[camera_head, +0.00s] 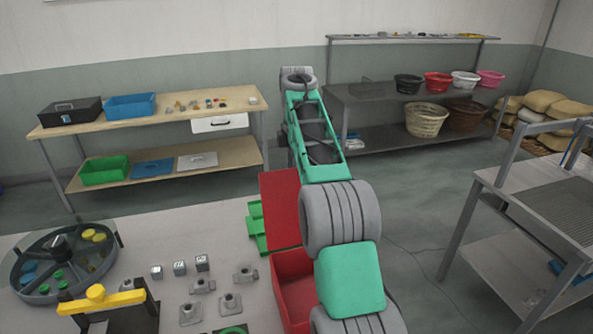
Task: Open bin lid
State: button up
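A red bin (287,282) sits on the near table, partly hidden behind my arm. Its inside shows from above. A flat red panel (280,207), which looks like the bin's lid, stands raised at the bin's far edge. Its right side is hidden by my arm. My green and grey arm rises from the bottom of the view and reaches away past the bin. My gripper does not show, so its place relative to the lid cannot be told.
On the near table (185,232) are a round tray (18,283), a black block with a yellow handle (100,296), several small metal parts (202,285) and green pieces (257,232) by the panel. A grey bench (530,190) stands at right. Open floor lies between.

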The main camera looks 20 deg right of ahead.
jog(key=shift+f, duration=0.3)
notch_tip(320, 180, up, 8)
jog(key=p, duration=0.3)
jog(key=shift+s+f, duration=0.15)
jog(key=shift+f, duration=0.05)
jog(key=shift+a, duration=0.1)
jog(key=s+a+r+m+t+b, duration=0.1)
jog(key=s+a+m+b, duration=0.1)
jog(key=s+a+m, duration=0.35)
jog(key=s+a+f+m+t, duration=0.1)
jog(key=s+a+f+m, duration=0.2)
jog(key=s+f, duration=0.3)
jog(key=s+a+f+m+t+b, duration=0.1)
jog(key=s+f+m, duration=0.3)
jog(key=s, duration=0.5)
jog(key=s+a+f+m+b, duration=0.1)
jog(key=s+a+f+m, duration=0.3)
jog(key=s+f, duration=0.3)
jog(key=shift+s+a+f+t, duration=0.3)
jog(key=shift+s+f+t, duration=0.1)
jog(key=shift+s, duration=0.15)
